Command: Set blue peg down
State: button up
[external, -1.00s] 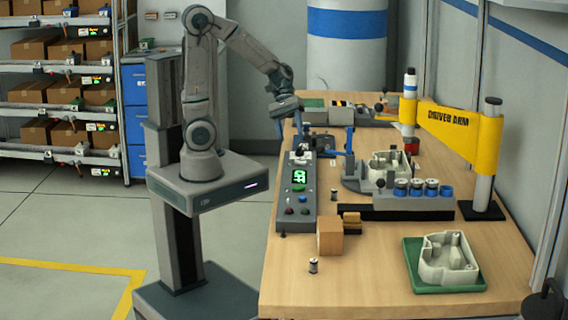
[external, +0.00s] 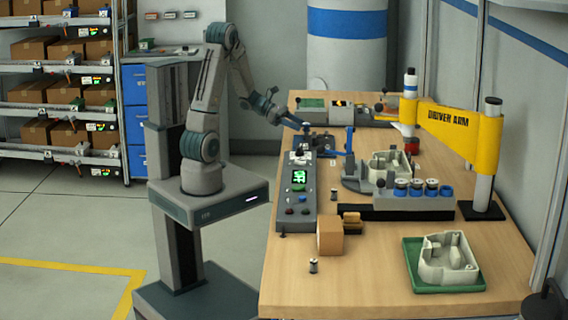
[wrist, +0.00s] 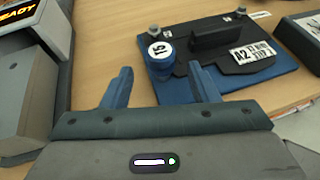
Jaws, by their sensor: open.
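The blue peg (wrist: 161,58) has a white top marked 15. In the wrist view it stands upright at the left end of a blue and black fixture (wrist: 262,86) with a white A2 label. My gripper (wrist: 159,70) is open. Its two blue-grey fingers are spread, one at each side of the peg in the picture. No contact shows, and I cannot tell how far the peg lies beyond the fingertips. In the external view my gripper (external: 303,126) is low over the far left part of the bench, and the peg cannot be made out there.
A grey console (external: 297,197) with a green display stands near the bench's left edge. A white casting (external: 389,163) sits in a holder beside a row of blue-ringed parts. A yellow driver arm (external: 445,127) spans the right side. Bare wood lies at the front (external: 365,270).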

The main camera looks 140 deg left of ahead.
aim_at(307, 128)
jog(key=shift+x, duration=2.25)
jog(key=shift+c, duration=0.2)
jog(key=c, duration=1.1)
jog(key=shift+r, duration=0.15)
